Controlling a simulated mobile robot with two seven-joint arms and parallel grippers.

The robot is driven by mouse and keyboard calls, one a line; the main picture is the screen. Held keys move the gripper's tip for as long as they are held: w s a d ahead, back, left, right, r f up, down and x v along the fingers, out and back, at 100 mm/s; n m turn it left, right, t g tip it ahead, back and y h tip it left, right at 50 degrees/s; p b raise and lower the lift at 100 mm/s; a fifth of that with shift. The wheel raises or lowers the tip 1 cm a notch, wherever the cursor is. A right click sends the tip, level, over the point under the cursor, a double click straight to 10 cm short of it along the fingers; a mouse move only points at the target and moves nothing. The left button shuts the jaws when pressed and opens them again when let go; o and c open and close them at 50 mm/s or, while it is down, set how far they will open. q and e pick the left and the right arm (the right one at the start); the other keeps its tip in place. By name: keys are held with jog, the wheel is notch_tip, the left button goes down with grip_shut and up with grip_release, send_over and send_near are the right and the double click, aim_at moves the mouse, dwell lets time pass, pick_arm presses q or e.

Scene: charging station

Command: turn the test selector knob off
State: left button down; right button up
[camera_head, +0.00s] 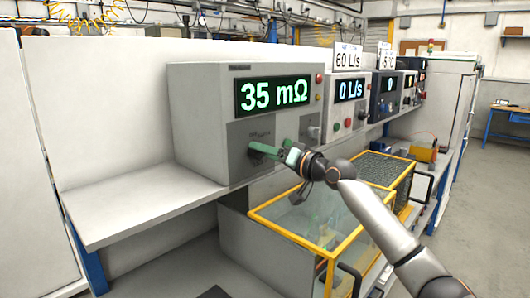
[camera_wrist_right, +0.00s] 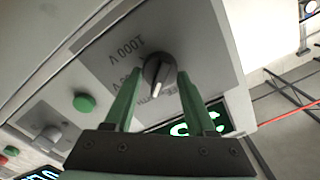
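The test selector knob (camera_wrist_right: 158,74) is a dark grey round dial with a light pointer, on a grey panel of the tester. In the right wrist view its pointer aims toward the bottom of the picture, and a "1000 V" mark is beside it. My right gripper (camera_wrist_right: 160,80) is open, its green fingers on either side of the knob with gaps showing. In the head view the right gripper (camera_head: 264,151) reaches the lower front of the tester (camera_head: 205,110), hiding the knob. The tester display (camera_head: 272,95) reads 35 mΩ. My left gripper is not in view.
A green button (camera_wrist_right: 84,103) is left of the knob in the wrist view. A second instrument (camera_head: 345,105) showing 0 L/s stands to the right. A yellow-framed clear box (camera_head: 300,228) is below my right arm. The shelf's left end (camera_head: 135,205) is bare.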

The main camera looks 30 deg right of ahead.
grip_shut()
jog(key=shift+n, duration=0.4)
jog(key=n+b, duration=0.1)
jog(key=n, duration=0.7)
jog(key=shift+a+n, duration=0.15)
jog(key=shift+n, duration=0.55)
jog(key=o, duration=0.6)
grip_release()
jog(key=shift+s, duration=0.1)
